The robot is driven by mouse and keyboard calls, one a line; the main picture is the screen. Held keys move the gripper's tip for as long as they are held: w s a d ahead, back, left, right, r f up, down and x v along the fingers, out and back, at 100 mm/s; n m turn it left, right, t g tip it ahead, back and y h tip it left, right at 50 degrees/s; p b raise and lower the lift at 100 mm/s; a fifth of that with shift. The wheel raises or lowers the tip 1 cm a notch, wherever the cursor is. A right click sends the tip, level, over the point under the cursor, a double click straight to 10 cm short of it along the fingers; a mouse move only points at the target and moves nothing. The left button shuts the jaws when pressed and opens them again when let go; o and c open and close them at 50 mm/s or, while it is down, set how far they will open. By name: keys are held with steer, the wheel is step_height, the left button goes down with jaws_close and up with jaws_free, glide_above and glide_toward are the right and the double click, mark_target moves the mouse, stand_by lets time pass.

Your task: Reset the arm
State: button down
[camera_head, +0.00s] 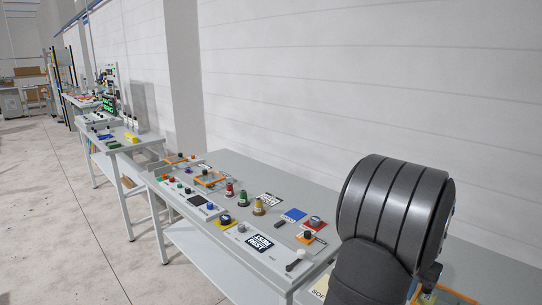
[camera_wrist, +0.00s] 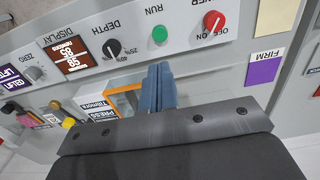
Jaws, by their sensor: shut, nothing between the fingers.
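My gripper (camera_wrist: 159,72) shows in the wrist view as two blue fingers pressed together, with nothing between them. The fingers stand over a pale control panel (camera_wrist: 215,62), in front of an orange-edged clear frame (camera_wrist: 126,101). I cannot tell whether they touch it. In the head view, my dark grey arm fills the lower right and hides most of the gripper.
By the fingers are a green RUN button (camera_wrist: 160,35), a black DEPTH knob (camera_wrist: 111,48), a red power knob (camera_wrist: 213,21) and a brown display (camera_wrist: 70,56). A long grey bench (camera_head: 325,196) carries coloured cones and knobs. Open floor (camera_head: 50,215) lies left.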

steer(key=shift+r, duration=2.55)
steer(key=shift+a, duration=0.1)
steer(key=s+a+r+n+t+h, duration=0.1)
steer(key=s+a+r, duration=0.2)
steer(key=s+a, duration=0.45)
steer(key=s+a+r+n+t+h, duration=0.1)
steer(key=s+a+r, duration=0.25)
steer(key=a, duration=0.65)
steer(key=s+a+f+n+t, duration=0.2)
steer(key=s+a+f+t, duration=0.1)
steer(key=s+a+f, duration=0.5)
steer(key=s+a, duration=0.2)
steer(key=s, duration=0.2)
steer(key=shift+s+a, duration=0.3)
steer(key=shift+a, duration=0.05)
